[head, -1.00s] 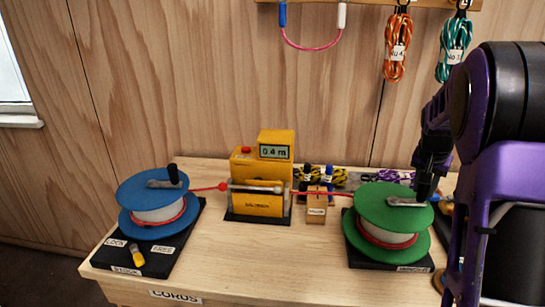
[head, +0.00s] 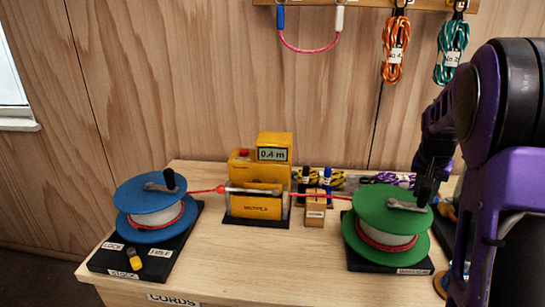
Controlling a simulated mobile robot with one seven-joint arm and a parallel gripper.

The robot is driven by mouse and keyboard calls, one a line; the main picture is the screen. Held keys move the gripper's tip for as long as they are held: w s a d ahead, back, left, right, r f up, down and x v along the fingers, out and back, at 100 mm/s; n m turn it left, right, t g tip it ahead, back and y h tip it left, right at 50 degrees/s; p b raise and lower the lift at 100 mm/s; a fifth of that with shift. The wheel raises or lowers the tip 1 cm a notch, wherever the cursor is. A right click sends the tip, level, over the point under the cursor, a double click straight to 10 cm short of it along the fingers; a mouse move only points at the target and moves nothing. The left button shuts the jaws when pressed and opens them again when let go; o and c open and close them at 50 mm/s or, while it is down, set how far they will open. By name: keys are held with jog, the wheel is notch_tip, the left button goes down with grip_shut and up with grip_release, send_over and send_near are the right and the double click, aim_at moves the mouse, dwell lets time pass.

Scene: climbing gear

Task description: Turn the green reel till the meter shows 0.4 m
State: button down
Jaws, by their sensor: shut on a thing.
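The green reel (head: 372,205) stands on a black base at the right of the bench, with red cord on its white drum. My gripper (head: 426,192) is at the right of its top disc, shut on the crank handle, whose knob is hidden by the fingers. The grey crank arm (head: 405,205) points right. The yellow meter (head: 257,205) stands mid-bench, and its display (head: 272,154) reads 0.4 m. The red cord (head: 335,196) runs from the green reel through the meter towards the blue reel (head: 150,207). A red bead (head: 221,189) sits on the cord left of the meter.
A yellow-tipped lever (head: 133,259) and labels sit on the blue reel's base. Cords hang from a wall rail. The front middle of the bench is clear.

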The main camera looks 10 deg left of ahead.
jog(key=shift+s, duration=0.25)
jog(key=c, duration=0.5)
grip_release()
jog(key=shift+a+r, duration=0.1)
